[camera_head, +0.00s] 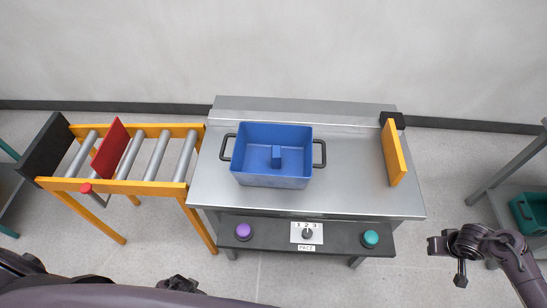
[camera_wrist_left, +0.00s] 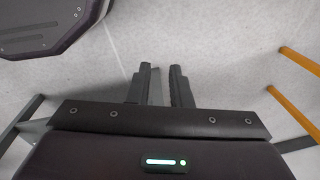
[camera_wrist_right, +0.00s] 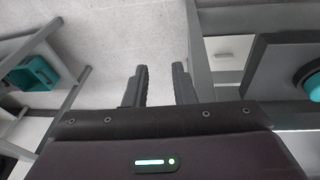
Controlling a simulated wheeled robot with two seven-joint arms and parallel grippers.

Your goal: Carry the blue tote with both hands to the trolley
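The blue tote (camera_head: 288,181) stands upright on the steel worktable (camera_head: 350,190), left of its middle. It has a dark handle on its left and right sides, and a small blue block (camera_head: 276,156) stands inside. My left gripper (camera_wrist_left: 160,67) is open and empty above the floor. In the head view it shows only partly, low and left of the middle. My right gripper (camera_wrist_right: 160,66) is open and empty, right of the table's front right corner. Both are well apart from the tote. I cannot make out a trolley for certain.
A roller conveyor (camera_head: 151,187) with a red plate (camera_head: 109,148) adjoins the table's left side. A yellow board (camera_head: 393,153) stands at the table's right. A control shelf (camera_head: 270,233) with purple and teal buttons runs along the front. A rack with a teal bin (camera_head: 533,213) stands far right.

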